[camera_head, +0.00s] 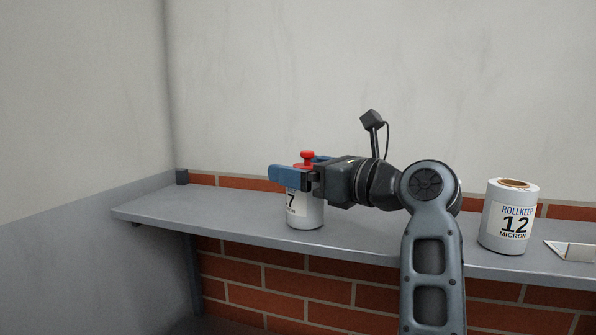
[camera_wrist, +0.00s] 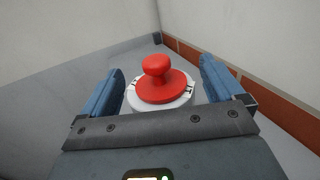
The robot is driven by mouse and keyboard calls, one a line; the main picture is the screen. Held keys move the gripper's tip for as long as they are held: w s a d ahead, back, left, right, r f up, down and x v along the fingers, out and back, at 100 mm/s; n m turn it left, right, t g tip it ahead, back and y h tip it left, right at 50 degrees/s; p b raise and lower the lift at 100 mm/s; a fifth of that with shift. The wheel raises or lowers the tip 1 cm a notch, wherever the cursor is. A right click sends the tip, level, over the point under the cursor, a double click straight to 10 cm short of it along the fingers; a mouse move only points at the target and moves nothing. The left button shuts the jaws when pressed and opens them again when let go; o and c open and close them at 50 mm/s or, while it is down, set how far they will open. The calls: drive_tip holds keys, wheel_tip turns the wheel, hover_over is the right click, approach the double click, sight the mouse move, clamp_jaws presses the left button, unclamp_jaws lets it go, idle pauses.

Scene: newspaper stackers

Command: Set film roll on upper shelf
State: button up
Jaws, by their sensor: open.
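A white film roll (camera_head: 305,212) with a "7" label and a red knobbed cap (camera_head: 307,155) stands upright on the grey shelf (camera_head: 160,212). My gripper (camera_head: 292,172) is at the top of this roll, with its blue fingers on either side of it. In the wrist view the red knob and cap (camera_wrist: 161,82) sit between the two open fingers of my gripper (camera_wrist: 160,92), with gaps at both sides. A second white film roll (camera_head: 510,215), labelled "12 MICRON", stands upright on the shelf to the right, with a brown core and no red cap.
A flat metal piece with a pale triangular end (camera_head: 572,251) lies on the shelf at the far right. A grey wall rises behind, with red brick (camera_head: 250,273) below the shelf. The shelf's left end is clear.

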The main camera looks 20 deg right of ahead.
drive_tip(key=b+v, duration=0.1)
drive_tip(key=v, duration=0.5)
drive_tip(key=shift+s+d, duration=0.1)
drive_tip(key=shift+s, duration=0.05)
drive_tip(key=shift+s, duration=0.1)
